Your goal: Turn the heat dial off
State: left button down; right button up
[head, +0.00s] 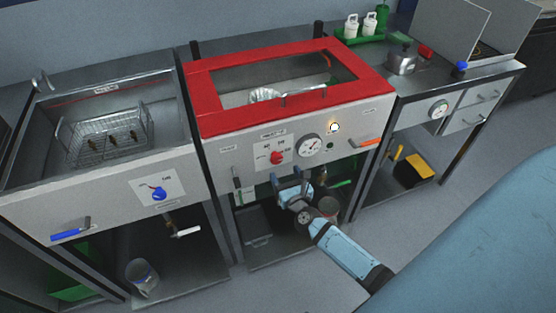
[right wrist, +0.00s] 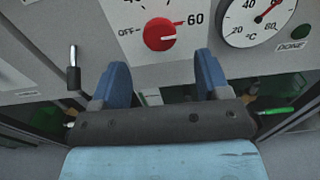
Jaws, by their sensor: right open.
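The red heat dial (head: 277,157) is on the white front panel of the red-topped tank in the middle of the head view. In the right wrist view the dial (right wrist: 159,34) has an OFF mark at its left and 60 at its upper right; I cannot tell its exact setting. My right gripper (head: 288,177) is open and empty, just in front of and below the dial. In the right wrist view its two blue fingers (right wrist: 161,70) stand apart, with the dial beyond and between them, not touching it. My left gripper is not in view.
A round gauge (head: 309,146) and a lit lamp (head: 334,127) are right of the dial. A small lever (right wrist: 73,70) hangs at the left. The left tank has a blue knob (head: 158,193). An orange-handled valve (head: 366,143) sits at the panel's right.

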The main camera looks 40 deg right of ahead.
aim_at(278, 160)
jog(key=x, duration=0.6)
jog(key=shift+w, duration=0.25)
jog(key=c, duration=0.9)
